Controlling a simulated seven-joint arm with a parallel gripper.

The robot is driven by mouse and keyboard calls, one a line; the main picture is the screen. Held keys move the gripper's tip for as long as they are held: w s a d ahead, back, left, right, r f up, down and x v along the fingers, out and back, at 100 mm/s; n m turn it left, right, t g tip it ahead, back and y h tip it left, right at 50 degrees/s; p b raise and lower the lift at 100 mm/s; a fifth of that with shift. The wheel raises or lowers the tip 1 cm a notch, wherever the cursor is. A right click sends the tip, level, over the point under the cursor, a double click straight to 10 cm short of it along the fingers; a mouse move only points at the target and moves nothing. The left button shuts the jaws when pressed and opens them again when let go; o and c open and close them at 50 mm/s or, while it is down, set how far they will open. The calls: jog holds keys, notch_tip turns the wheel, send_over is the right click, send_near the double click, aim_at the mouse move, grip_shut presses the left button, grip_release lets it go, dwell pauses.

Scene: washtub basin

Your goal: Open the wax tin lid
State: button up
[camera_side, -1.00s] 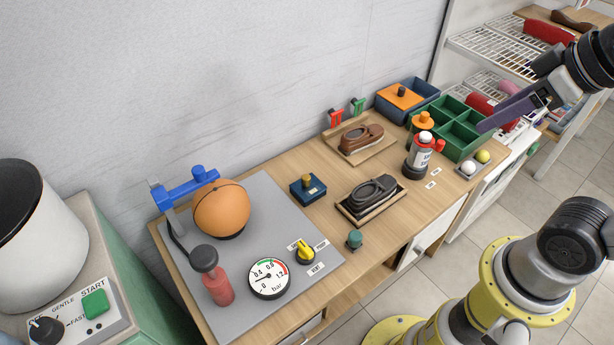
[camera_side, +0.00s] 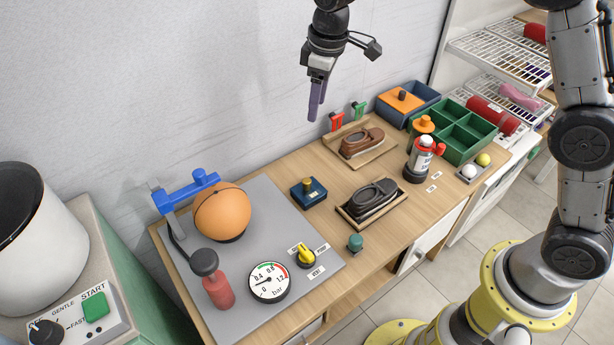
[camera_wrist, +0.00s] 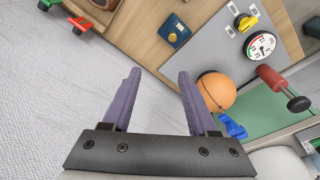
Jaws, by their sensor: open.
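A small dark blue box with a brass knob on top (camera_side: 308,193), likely the wax tin, sits closed on the wooden bench just right of the grey mat. It also shows near the top of the wrist view (camera_wrist: 175,33). A larger blue box with an orange knobbed lid (camera_side: 403,98) stands at the back; I cannot tell for sure which is the tin. My gripper (camera_side: 316,112) hangs in the air above the back of the bench, apart from both. In the wrist view its purple fingers (camera_wrist: 160,76) are spread and empty.
An orange ball (camera_side: 221,211) under a blue clamp, a red pump (camera_side: 217,288) and a gauge (camera_side: 269,281) stand on the grey mat (camera_side: 270,228). The wall is close behind.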

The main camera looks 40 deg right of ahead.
jog(key=g, duration=0.2)
send_over(307, 180)
notch_tip(307, 180, down, 7)
jog(key=shift+n, duration=0.3)
notch_tip(307, 180, down, 14)
jog(key=shift+f, duration=0.25)
grip_shut()
dwell(1.0)
